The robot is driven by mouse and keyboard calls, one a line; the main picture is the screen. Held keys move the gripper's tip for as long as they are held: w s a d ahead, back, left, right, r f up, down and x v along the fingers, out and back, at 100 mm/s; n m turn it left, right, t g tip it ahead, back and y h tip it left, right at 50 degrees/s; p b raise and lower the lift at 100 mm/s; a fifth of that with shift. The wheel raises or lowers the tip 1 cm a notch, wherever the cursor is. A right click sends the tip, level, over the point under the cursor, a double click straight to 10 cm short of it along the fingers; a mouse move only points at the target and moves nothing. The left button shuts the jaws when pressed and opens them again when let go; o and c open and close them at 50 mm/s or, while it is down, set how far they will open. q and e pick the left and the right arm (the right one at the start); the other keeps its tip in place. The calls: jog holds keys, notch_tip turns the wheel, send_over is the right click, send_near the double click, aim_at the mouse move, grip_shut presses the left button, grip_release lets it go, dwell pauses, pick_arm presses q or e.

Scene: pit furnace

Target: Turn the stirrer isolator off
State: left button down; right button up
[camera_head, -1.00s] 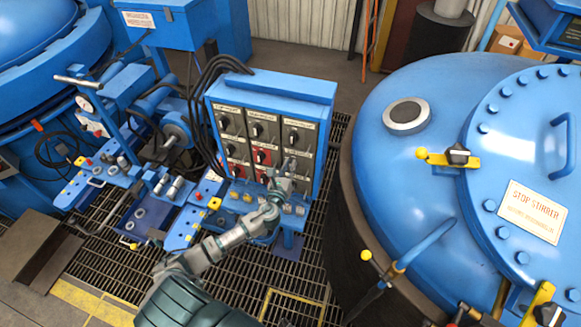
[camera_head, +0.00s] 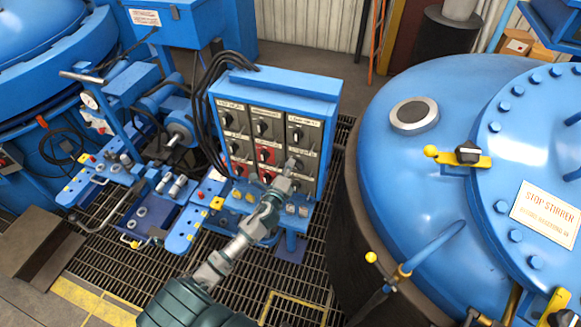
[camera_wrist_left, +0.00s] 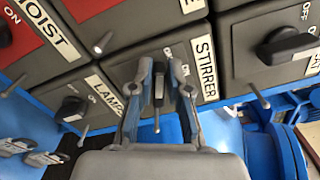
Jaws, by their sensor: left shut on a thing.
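The isolator cabinet (camera_head: 277,75) is a blue box with rows of grey and red switch panels, each with a black rotary handle. My left gripper (camera_head: 291,165) is at its lower panels. In the left wrist view, the two fingers of my left gripper (camera_wrist_left: 163,85) are shut on the black stirrer isolator handle (camera_wrist_left: 158,90), one on each side. The white STIRRER label (camera_wrist_left: 204,67) is just right of the fingers. The fingers hide part of this panel's markings, so I cannot tell whether the handle is at on or off. My right gripper is not in view.
The LAMPS label (camera_wrist_left: 104,97) is left of the fingers, and a handle marked OFF (camera_wrist_left: 287,46) is at right. Thin metal rods stick out nearby. The large blue furnace vessel (camera_head: 440,200) stands right of the cabinet. Black cables (camera_head: 205,110) run along the cabinet's left side.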

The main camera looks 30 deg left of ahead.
pick_arm(q)
jog(key=shift+s+a+f+n+b, duration=0.15)
jog(key=shift+f+n, duration=0.2)
jog(key=shift+n, duration=0.8)
jog(key=shift+w+a+f+n+b, duration=0.15)
jog(key=shift+f+n, duration=0.15)
jog(key=shift+n, duration=0.85)
jog(key=shift+s+d+f, duration=0.1)
jog(key=c, duration=1.1)
grip_release()
jog(key=shift+s, duration=0.15)
jog(key=v, duration=1.1)
jog(key=shift+s, duration=0.4)
